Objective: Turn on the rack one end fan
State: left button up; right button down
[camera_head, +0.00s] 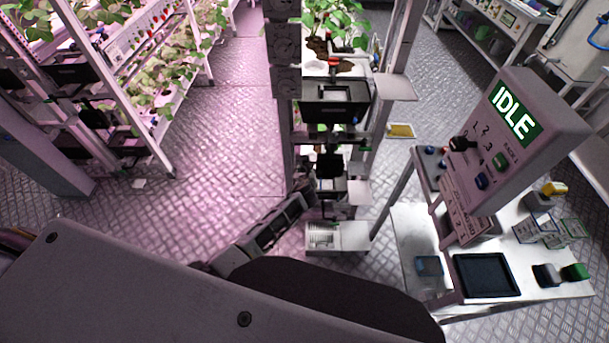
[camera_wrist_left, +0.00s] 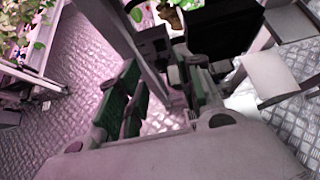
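The rack (camera_head: 296,120) stands in the middle of the head view, with plants on top and dark boxes on its shelves. Grey square units with round faces, possibly fans (camera_head: 286,45), are stacked on its left post. I cannot tell which switch serves the end fan. My left gripper (camera_wrist_left: 160,95) is open and empty in the left wrist view, its green-padded fingers apart. A small grey box with dark openings (camera_wrist_left: 153,42) shows just beyond them on the rack post; contact cannot be told. In the head view the gripper lies low beside the rack, partly hidden by my arm. My right gripper is out of view.
A control box with a green IDLE display (camera_head: 515,110), knobs and buttons stands at the right above a white bench (camera_head: 410,225). The bench holds a black tray (camera_head: 486,274) and small items. Another planted rack (camera_head: 120,75) is at the left.

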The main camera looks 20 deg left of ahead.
pick_arm(q)
jog(key=shift+v, duration=1.1)
jog(key=shift+n, duration=0.3)
